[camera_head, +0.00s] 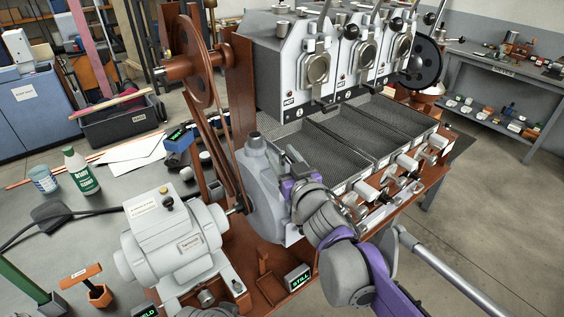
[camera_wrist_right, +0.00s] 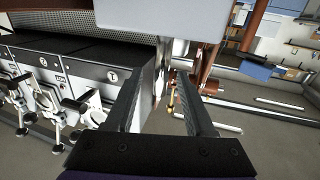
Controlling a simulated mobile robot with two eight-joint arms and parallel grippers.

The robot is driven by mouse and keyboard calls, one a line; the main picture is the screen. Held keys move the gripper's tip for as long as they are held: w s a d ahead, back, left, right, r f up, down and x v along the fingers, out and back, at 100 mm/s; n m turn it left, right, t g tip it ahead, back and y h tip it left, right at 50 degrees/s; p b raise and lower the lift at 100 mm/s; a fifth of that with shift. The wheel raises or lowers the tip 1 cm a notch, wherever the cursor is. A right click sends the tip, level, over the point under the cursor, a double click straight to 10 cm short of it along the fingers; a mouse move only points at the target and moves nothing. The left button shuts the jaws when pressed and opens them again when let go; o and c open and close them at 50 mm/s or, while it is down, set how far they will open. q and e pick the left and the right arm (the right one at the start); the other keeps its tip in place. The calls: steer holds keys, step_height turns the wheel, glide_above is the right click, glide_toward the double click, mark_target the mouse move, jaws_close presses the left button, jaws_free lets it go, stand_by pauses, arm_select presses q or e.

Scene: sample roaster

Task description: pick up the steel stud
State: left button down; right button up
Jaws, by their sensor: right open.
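My right gripper (camera_head: 294,158) is beside the rounded grey housing (camera_head: 262,190) at the front of the roaster, its fingers partly hidden by my own wrist. In the right wrist view my right gripper (camera_wrist_right: 161,76) is open, with two dark fingers apart and nothing clearly held between them. A small brass-coloured piece (camera_wrist_right: 171,102) shows in the gap, beyond the fingers. I cannot pick out the steel stud with certainty in either view.
The roaster's mesh trays (camera_head: 340,145) and front handles (camera_head: 408,163) lie right of my right gripper. A brown flywheel (camera_head: 195,65) with a belt stands behind left. A grey motor (camera_head: 175,240) is at front left. A green bottle (camera_head: 82,172) stands on the grey table.

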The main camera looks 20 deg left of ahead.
steer(key=shift+s, duration=0.1)
jaws_close()
steer(key=shift+r, duration=0.1)
stand_by(0.4)
